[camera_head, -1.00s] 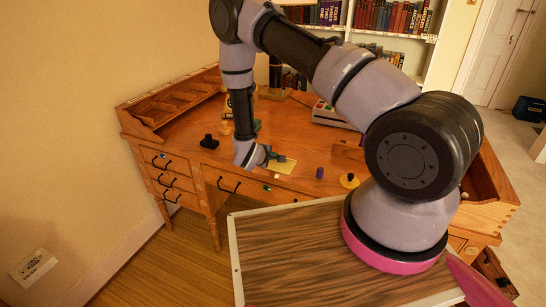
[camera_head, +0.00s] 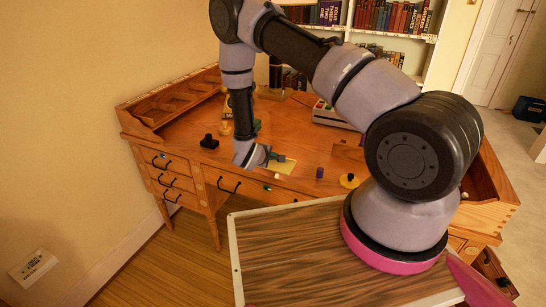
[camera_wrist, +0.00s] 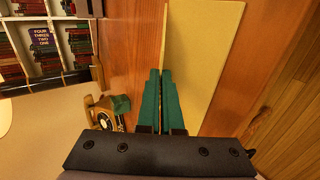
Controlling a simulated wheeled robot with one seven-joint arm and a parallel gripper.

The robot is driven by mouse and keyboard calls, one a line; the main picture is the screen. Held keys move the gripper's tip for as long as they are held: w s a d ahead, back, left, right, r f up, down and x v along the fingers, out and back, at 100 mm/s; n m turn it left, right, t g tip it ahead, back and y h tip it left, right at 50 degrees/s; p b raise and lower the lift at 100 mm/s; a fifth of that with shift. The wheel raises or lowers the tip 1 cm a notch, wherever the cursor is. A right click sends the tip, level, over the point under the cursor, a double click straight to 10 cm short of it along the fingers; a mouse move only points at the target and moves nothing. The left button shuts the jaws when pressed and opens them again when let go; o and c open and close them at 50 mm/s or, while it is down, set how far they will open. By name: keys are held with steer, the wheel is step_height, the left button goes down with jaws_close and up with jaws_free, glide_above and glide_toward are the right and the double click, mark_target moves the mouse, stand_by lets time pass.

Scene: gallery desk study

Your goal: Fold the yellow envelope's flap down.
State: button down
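The yellow envelope (camera_head: 287,167) lies on the wooden desk near its front edge. In the wrist view it shows as a pale yellow sheet (camera_wrist: 212,45) with a slightly darker strip along its left side. I cannot tell for sure whether that strip is the flap or how far it is raised. My gripper (camera_head: 277,158) is low over the envelope's left part. In the wrist view its two green fingers (camera_wrist: 161,74) lie together with their tips at the envelope's left edge. They look shut with nothing visible between them; whether they touch the paper is unclear.
A black object (camera_head: 209,141) stands on the desk to the left. A purple cylinder (camera_head: 320,172) and a yellow round item with a black knob (camera_head: 349,181) stand to the right. A small white object (camera_head: 277,176) is at the envelope's near edge. Bookshelves are behind.

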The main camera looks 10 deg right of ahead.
steer(key=shift+s+a+f+t, duration=0.1)
steer(key=shift+a+f+t, duration=0.05)
steer(key=shift+f+t, duration=0.15)
steer(key=shift+h, duration=0.4)
steer(key=c, duration=1.3)
jaws_free()
steer(key=shift+c, duration=0.2)
